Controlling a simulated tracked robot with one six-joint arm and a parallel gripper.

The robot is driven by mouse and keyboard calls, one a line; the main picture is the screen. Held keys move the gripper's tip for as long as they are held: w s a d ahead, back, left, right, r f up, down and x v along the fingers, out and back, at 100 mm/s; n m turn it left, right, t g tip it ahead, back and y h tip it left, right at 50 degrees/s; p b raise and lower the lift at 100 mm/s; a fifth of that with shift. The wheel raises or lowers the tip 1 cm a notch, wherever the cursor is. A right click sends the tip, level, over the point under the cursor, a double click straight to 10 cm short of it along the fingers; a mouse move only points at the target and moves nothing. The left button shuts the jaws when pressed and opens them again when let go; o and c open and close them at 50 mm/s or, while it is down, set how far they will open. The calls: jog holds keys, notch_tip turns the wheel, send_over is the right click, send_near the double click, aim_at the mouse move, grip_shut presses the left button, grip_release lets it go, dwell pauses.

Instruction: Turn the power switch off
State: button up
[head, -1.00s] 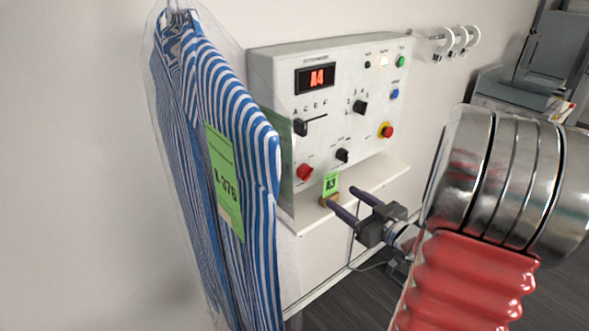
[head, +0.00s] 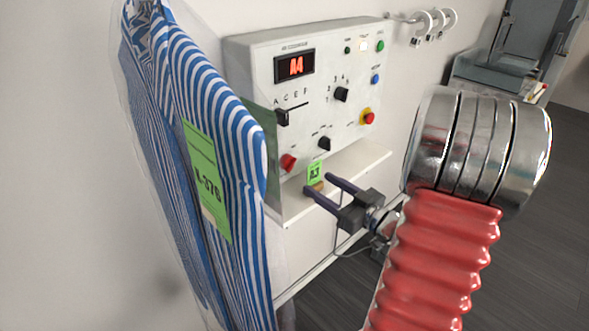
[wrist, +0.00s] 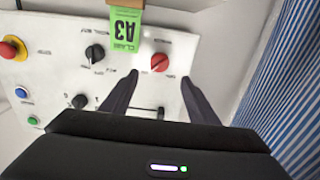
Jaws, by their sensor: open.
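A white control panel (head: 310,95) on the wall has a red display reading A4 and several knobs. A red rotary knob (head: 289,163) is at its lower left, and a black knob (head: 325,143) is to its right. The labels are too small to read, so I cannot tell which is the power switch. My gripper (head: 319,184) is open and empty in front of the panel's lower part. In the wrist view the panel is upside down; the red knob (wrist: 159,62) appears between the two fingertips (wrist: 160,76), with no visible contact.
A striped shirt (head: 215,90) in clear film with a green ticket hangs close at the panel's left. A shelf (head: 365,160) below holds a green A3 tag (head: 315,173) on a small wooden block. A red-and-yellow stop button (head: 367,117) is at the panel's right.

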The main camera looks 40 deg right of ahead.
aim_at(289, 164)
jog(key=w+a, duration=0.1)
jog(key=w, duration=1)
jog(key=shift+w+a, duration=0.15)
jog(key=shift+a, duration=0.15)
jog(key=shift+c, duration=0.2)
